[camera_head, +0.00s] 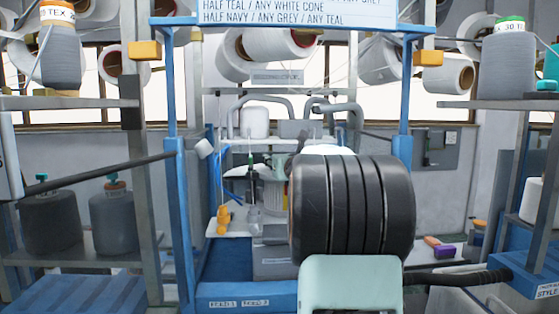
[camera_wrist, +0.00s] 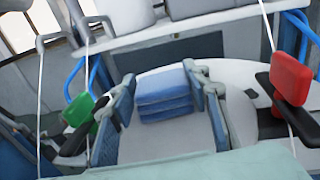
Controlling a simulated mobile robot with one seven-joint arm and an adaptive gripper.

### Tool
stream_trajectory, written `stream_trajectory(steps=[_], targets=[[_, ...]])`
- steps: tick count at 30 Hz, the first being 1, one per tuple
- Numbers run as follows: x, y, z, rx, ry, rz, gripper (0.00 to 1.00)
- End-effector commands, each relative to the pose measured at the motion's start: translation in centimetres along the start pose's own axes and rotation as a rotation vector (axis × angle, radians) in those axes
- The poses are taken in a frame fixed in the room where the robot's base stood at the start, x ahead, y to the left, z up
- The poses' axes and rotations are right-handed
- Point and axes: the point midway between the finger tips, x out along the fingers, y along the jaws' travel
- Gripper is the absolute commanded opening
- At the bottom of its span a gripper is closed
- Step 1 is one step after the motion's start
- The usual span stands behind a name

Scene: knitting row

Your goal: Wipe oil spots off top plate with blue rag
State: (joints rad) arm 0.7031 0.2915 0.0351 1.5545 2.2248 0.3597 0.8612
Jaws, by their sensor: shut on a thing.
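In the wrist view my gripper (camera_wrist: 162,82) has its two fingers on either side of a folded blue rag (camera_wrist: 166,104), and is shut on it. The rag shows as a layered blue block between the fingers. A pale, round-edged plate (camera_wrist: 243,105), which looks like the top plate, lies under and around the rag. I cannot tell whether the rag touches it. No oil spots can be made out. In the head view my dark arm link hides the gripper and rag.
In the wrist view a red part (camera_wrist: 291,79) on a black arm stands right of my gripper, and a green one (camera_wrist: 80,109) stands left. White yarns run down past both sides. In the head view blue posts (camera_head: 180,220) and yarn shelves (camera_head: 70,102) flank the machine.

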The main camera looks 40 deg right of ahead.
Motion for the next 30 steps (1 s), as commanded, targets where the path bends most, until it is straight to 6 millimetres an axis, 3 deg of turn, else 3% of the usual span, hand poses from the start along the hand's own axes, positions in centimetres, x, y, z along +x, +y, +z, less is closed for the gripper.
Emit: stream_trajectory(steps=[17,30], targets=[[-4.1,0.7,-0.5,0.000,0.001,-0.001,0.24],[-0.9,0.2,-0.4,0.001,0.003,0.000,0.24]])
